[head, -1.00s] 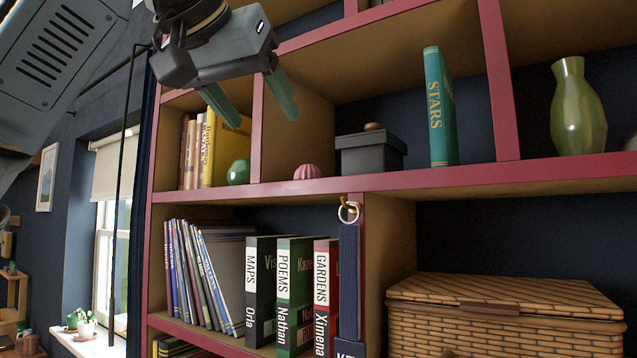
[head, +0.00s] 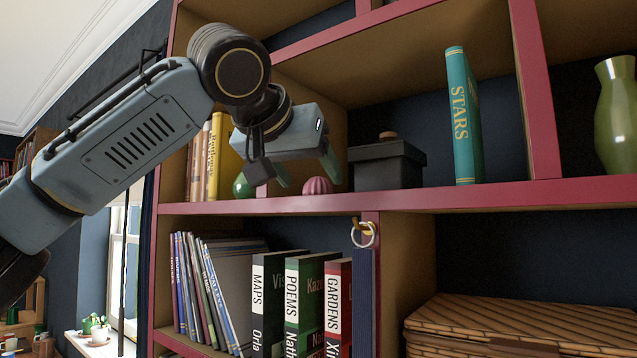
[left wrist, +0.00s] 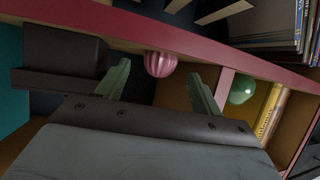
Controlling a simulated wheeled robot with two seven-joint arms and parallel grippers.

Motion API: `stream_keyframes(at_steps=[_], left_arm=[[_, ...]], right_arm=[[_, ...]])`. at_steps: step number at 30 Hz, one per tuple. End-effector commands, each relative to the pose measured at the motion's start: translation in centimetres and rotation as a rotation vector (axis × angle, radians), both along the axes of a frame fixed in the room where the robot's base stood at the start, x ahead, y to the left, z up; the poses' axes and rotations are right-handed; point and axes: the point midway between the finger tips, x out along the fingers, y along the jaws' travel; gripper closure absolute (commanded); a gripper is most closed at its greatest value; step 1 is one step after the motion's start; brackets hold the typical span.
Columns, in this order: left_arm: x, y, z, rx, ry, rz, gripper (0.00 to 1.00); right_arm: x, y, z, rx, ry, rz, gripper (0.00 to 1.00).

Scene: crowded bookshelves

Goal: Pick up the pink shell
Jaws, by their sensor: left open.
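The pink shell (head: 317,186), ribbed and rounded, sits on the red-edged shelf between the green ball and the dark lidded box. My left gripper (head: 307,174) is in front of the shelf compartment, its green fingers apart and pointing down toward the shelf, close to the shell. In the left wrist view the shell (left wrist: 160,64) lies beyond and between the two open fingertips (left wrist: 160,78), and nothing is between the fingers. My right gripper is not in view.
A dark grey lidded box (head: 387,166) stands just right of the shell. A green ball (head: 243,186) and a red upright divider (head: 262,190) are to the left. A teal book (head: 462,115) stands further right.

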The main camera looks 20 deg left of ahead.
Motion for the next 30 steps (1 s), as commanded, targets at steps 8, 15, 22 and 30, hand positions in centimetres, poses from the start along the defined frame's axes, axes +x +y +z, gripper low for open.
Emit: stream_keyframes(at_steps=[8,15,22,30], left_arm=[[2.3,-0.3,-1.1,-0.001,0.001,0.0,0.33],[2.3,-0.4,-1.1,0.0,0.0,-0.001,0.4],[2.3,-0.4,-1.1,0.0,0.0,-0.001,0.7],[2.3,-0.4,-1.1,0.0,0.0,-0.001,0.81]], right_arm=[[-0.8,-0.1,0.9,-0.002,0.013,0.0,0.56],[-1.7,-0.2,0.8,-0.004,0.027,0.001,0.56],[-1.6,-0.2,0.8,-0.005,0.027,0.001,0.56],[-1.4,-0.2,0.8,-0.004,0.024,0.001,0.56]])
